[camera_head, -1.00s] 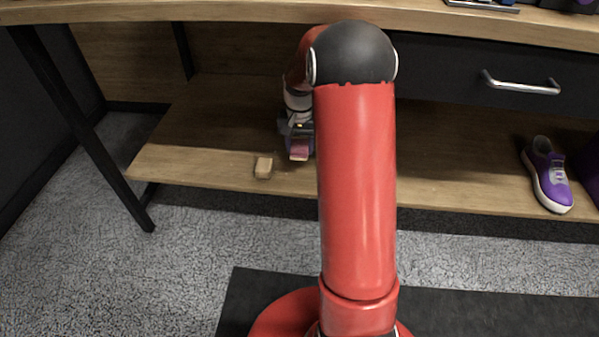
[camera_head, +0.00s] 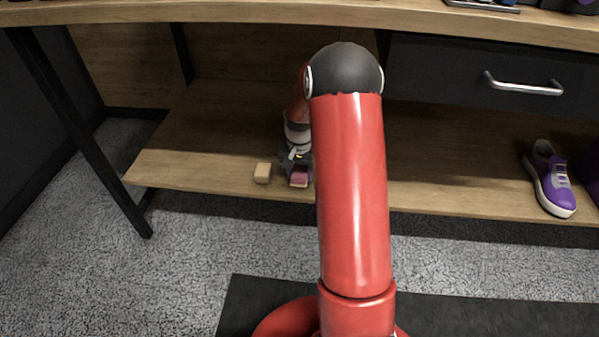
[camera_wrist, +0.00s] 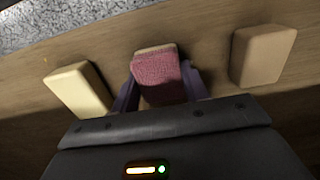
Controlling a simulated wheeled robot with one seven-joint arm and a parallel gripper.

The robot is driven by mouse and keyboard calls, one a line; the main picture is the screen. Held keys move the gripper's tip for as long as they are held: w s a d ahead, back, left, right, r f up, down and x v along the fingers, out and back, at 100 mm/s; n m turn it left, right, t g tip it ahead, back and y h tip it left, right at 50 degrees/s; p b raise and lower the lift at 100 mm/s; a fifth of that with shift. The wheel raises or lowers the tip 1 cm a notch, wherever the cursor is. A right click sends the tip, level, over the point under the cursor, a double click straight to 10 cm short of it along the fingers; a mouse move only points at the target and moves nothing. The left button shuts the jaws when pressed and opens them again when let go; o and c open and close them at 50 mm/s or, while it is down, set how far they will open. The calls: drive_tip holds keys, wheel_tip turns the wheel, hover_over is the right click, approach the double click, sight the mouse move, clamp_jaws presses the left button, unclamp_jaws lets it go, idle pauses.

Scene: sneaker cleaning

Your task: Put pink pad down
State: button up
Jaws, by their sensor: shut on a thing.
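The pink pad (camera_wrist: 158,76) has a pink face and a tan edge, and it sits between the purple fingers of my gripper (camera_wrist: 156,92) in the wrist view. My gripper is shut on it. In the head view the pink pad (camera_head: 299,178) is at the front part of the lower wooden shelf (camera_head: 215,130), at or just above the surface; I cannot tell whether it touches. My gripper (camera_head: 298,172) is low over the shelf, partly hidden behind my red arm.
A tan block (camera_head: 262,173) lies left of the pad. The wrist view shows a pale yellow block (camera_wrist: 78,90) on the left and a tan block (camera_wrist: 263,55) on the right. A purple sneaker (camera_head: 552,180) stands at the shelf's right. A drawer handle (camera_head: 522,86) juts out above.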

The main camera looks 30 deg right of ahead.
sight(298, 172)
drive_tip(key=o, duration=0.9)
drive_tip(key=shift+f, duration=0.1)
wheel_tip(298, 172, up, 8)
drive_tip(key=shift+a+f+p, duration=0.1)
drive_tip(key=shift+a+p, duration=0.05)
drive_tip(key=shift+p, duration=0.55)
drive_tip(key=s+a+r+n+t, duration=0.15)
drive_tip(key=s+a+r, duration=0.35)
drive_tip(key=r, duration=0.5)
drive_tip(key=s+a+r+n+t, duration=0.1)
drive_tip(key=s+a+r, duration=0.2)
drive_tip(key=s, duration=0.4)
drive_tip(key=s+a+r+n+t, duration=0.1)
drive_tip(key=s+a+r+n, duration=0.1)
drive_tip(key=s, duration=0.5)
drive_tip(key=s+a+r+n+t, duration=0.2)
drive_tip(key=s+a+r, duration=0.2)
drive_tip(key=s, duration=0.4)
drive_tip(key=shift+a, duration=0.6)
drive_tip(key=shift+r, duration=0.15)
